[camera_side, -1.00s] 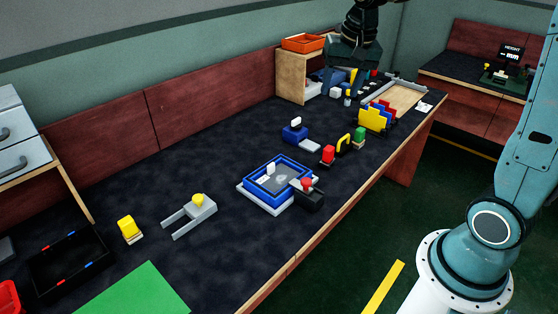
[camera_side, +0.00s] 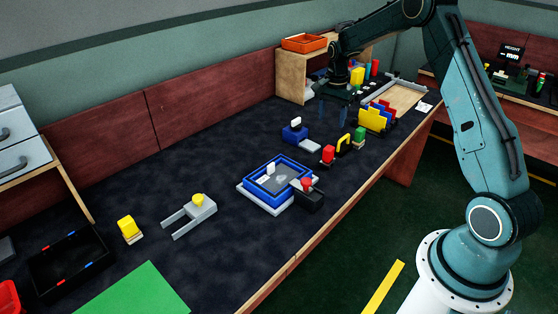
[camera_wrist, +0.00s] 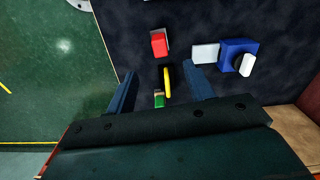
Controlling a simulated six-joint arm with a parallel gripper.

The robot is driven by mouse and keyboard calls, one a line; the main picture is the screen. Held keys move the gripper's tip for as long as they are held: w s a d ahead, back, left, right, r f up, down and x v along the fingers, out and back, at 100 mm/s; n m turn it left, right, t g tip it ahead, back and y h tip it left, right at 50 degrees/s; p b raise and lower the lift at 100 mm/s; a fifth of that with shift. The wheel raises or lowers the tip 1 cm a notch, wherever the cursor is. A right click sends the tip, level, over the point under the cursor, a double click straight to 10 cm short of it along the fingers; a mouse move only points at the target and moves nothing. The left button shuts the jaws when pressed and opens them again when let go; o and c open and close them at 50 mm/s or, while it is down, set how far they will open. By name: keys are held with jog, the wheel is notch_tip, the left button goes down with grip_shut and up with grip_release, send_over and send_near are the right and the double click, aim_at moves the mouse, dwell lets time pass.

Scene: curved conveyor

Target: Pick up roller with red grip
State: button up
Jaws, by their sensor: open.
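My gripper (camera_side: 333,111) is open and empty above the far half of the dark table. Its two blue fingers point down and show apart in the wrist view (camera_wrist: 160,72). A small block with a red top (camera_side: 328,153) stands on the table in front of the gripper; it also shows in the wrist view (camera_wrist: 158,44), ahead of the fingers. A red knob (camera_side: 307,183) sits on a black piece at the corner of a blue-framed tray (camera_side: 262,190). I cannot tell which red-topped item is the roller.
A yellow arched handle (camera_side: 344,143) and a green block (camera_side: 360,135) stand beside the red-topped block. A blue block with a white knob (camera_side: 294,132) lies left of them. A rack of coloured plates (camera_side: 376,118) is to the right.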

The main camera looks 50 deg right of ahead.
aim_at(329, 148)
jog(key=shift+d+f, duration=0.2)
jog(key=shift+f, duration=2.25)
jog(key=shift+d+f, duration=0.15)
jog(key=shift+f, duration=2.3)
jog(key=shift+d+f, duration=0.1)
jog(key=shift+f, duration=2.45)
jog(key=shift+c, duration=0.2)
jog(key=c, duration=1.1)
